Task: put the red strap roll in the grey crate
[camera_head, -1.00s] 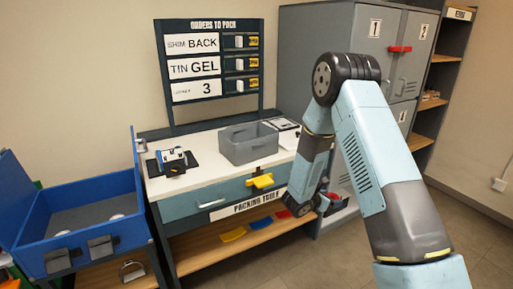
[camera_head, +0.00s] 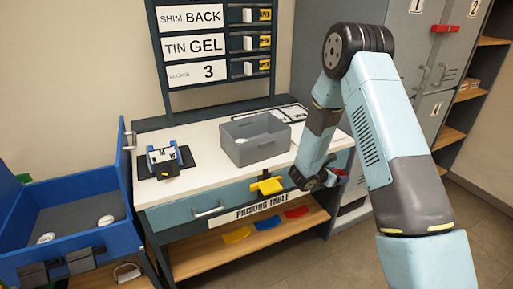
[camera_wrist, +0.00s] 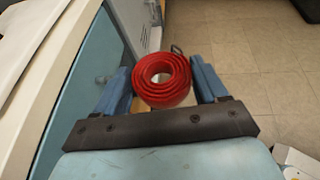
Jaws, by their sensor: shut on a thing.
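The red strap roll (camera_wrist: 162,80) is a coiled red band. It sits between the two blue fingers of my gripper (camera_wrist: 165,82) in the wrist view, and the gripper is shut on it. In the head view my gripper (camera_head: 328,181) is beside the right front edge of the packing table, with a little of the red roll showing. The grey crate (camera_head: 255,151) stands open-topped on the white table top, behind and to the left of my gripper. Something pale shows inside it, too small to name.
The packing table (camera_head: 205,190) also bears a dark mat with a small device (camera_head: 170,160). A yellow bracket (camera_head: 267,185) juts from its front. A blue bin (camera_head: 75,230) stands at left. Grey lockers (camera_head: 425,60) rise behind my arm. Clear floor lies at right.

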